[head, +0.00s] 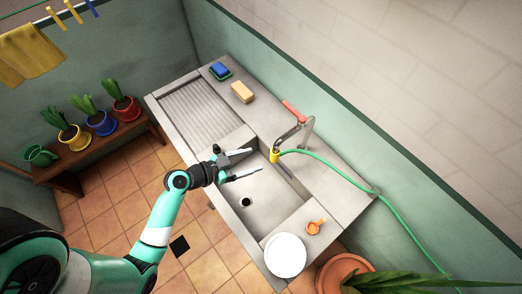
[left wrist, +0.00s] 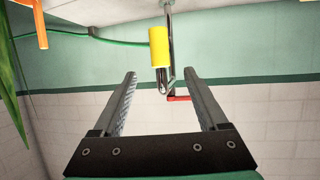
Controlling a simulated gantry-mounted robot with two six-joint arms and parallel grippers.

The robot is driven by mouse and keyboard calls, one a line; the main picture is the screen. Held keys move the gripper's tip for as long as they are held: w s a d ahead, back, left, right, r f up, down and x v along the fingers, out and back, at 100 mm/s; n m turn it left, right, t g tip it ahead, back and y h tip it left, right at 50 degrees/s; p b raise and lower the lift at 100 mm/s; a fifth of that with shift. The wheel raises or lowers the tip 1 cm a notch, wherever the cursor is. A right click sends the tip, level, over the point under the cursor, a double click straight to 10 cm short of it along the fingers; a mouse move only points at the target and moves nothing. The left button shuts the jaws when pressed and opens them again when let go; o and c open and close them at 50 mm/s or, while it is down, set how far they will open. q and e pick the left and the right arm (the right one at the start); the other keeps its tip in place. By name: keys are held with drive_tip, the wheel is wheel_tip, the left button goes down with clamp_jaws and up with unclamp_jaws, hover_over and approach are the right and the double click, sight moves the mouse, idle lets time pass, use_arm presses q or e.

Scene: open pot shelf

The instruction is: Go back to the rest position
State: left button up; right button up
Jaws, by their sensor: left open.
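My left gripper (head: 246,165) is over the basin of the concrete sink (head: 265,192) in the head view. Its fingers are spread apart with nothing between them. In the left wrist view the open left gripper (left wrist: 163,95) shows both fingers, with the yellow hose connector (left wrist: 159,47) on the tap beyond them. In the head view the tap (head: 292,133) with its red handle stands behind the basin, apart from my left gripper. My right gripper is not in view.
A blue sponge (head: 220,70) and a tan block (head: 242,92) lie at the back. A white plate (head: 286,255) and an orange item (head: 315,227) are at the front. A green hose (head: 345,170) runs right. Potted plants (head: 101,122) stand on a wooden shelf (head: 88,155) at left.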

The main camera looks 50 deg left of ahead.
use_arm(q)
drive_tip(key=shift+s, duration=0.35)
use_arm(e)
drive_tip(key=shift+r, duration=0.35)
